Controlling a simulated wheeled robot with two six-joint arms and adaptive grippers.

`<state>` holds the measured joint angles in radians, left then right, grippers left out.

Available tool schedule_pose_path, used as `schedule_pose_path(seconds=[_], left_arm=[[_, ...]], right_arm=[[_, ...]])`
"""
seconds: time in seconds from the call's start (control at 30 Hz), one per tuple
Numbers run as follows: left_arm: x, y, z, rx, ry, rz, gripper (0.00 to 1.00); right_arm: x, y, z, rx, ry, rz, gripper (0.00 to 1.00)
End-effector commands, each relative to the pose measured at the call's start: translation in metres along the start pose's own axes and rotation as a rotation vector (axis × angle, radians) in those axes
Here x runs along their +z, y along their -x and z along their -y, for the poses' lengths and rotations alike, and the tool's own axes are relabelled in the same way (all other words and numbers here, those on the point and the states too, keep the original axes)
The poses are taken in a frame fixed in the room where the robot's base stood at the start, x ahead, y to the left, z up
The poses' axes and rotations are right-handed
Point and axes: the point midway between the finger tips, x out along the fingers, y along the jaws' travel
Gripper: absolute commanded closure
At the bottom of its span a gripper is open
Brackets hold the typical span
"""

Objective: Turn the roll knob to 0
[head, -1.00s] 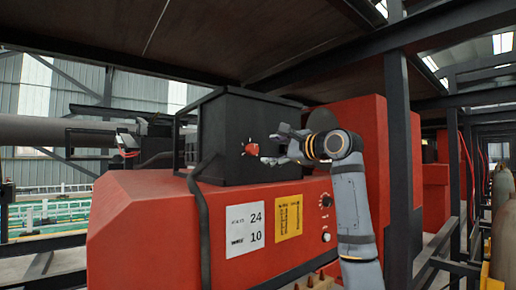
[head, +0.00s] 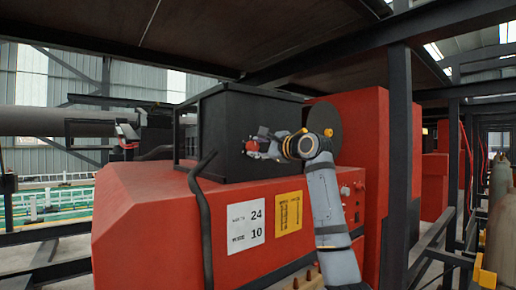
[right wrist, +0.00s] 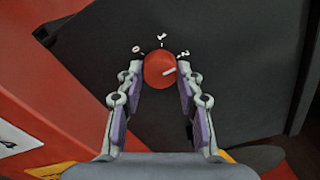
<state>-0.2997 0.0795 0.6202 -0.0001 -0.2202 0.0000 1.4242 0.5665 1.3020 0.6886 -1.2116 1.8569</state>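The roll knob (right wrist: 159,69) is a round red knob on the dark box, with marks 0, 1 and 2 around its upper side. Its white pointer line is turned to the right, toward the 2 side, away from the 0 at upper left. My right gripper (right wrist: 160,67) has its two fingertips on either side of the knob, very close to it. The fingers look open around it; whether they touch is unclear. In the head view my right gripper (head: 262,145) covers most of the knob. My left gripper is not in view.
The black box (head: 262,110) sits on a red machine (head: 150,210) with a white label (head: 245,225) and a yellow label (head: 289,211). A dark upright post (head: 398,160) stands to the right of my arm. Dark panels and beams run overhead.

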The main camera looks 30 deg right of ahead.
Motion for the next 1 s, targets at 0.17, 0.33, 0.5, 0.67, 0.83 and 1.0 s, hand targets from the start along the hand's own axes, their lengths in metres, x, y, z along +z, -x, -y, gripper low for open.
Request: schedule_pose_path(seconds=[0.17,0.33,0.5,0.67,0.83,1.0], left_arm=[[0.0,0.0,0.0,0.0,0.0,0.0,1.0],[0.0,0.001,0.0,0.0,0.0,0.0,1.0],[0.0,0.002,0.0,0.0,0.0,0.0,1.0],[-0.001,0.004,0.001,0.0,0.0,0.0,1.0],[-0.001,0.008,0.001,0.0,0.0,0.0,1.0],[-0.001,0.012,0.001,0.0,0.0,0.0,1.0]], right_arm=[[0.0,0.0,-0.001,0.002,0.0,0.0,0.96],[0.0,0.0,-0.001,0.003,0.019,-0.001,0.96],[0.0,0.0,0.0,0.003,0.085,-0.001,0.96],[0.0,0.0,0.0,0.004,0.198,-0.001,0.96],[0.0,-0.001,-0.001,0.006,0.354,0.0,0.96],[0.0,-0.001,0.0,0.006,0.517,0.001,0.96]])
